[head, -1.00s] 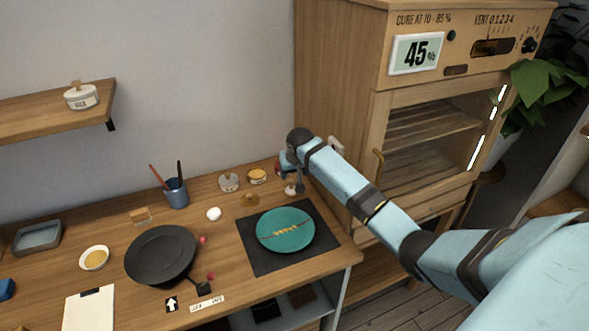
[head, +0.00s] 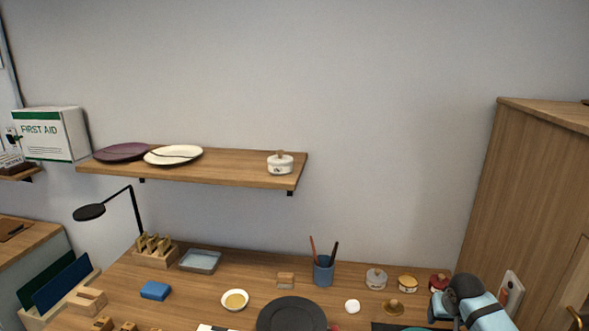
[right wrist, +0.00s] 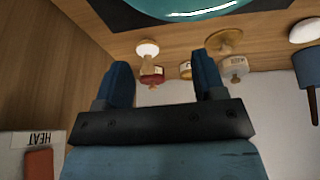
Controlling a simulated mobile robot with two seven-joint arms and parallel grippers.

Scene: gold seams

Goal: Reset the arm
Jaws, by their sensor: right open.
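My right gripper (right wrist: 163,88) is open in the right wrist view, with nothing between its two blue fingers. In the head view my right arm shows only at the lower right corner, with the gripper (head: 440,305) by the red-lidded jar (head: 438,282) at the table's back right. The teal plate (right wrist: 185,5) lies on its dark mat past the fingertips in the right wrist view. A small white-topped knob-shaped thing (right wrist: 147,48) stands near the left finger. My left gripper is not in view.
The worktable holds a black round turntable (head: 291,314), a blue cup with brushes (head: 323,272), lidded jars (head: 376,279) and a bowl (head: 235,300). A wall shelf (head: 240,172) hangs above. A wooden cabinet (head: 530,180) stands at the right.

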